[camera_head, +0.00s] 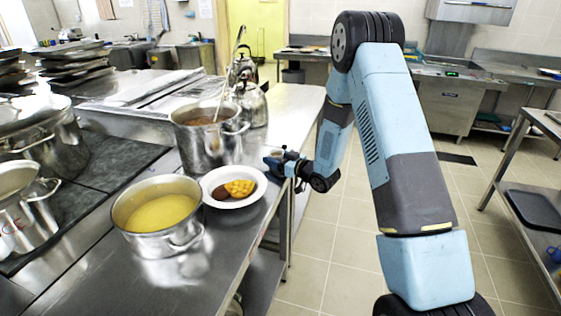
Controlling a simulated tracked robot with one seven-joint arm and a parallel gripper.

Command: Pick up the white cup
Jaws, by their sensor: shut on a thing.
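My gripper (276,162) is low over the right edge of the steel counter (233,228), just right of a white plate. It is small in this view and seen from behind and the side. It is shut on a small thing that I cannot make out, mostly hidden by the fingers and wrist. I cannot make out a white cup anywhere in the head view.
The white plate (214,200) holds yellow and brown food. A pot of yellow soup (151,236) stands in front of it, and a tall stockpot with a ladle (205,150) behind. Kettles (250,101) stand farther back. The tiled floor right of the counter is clear.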

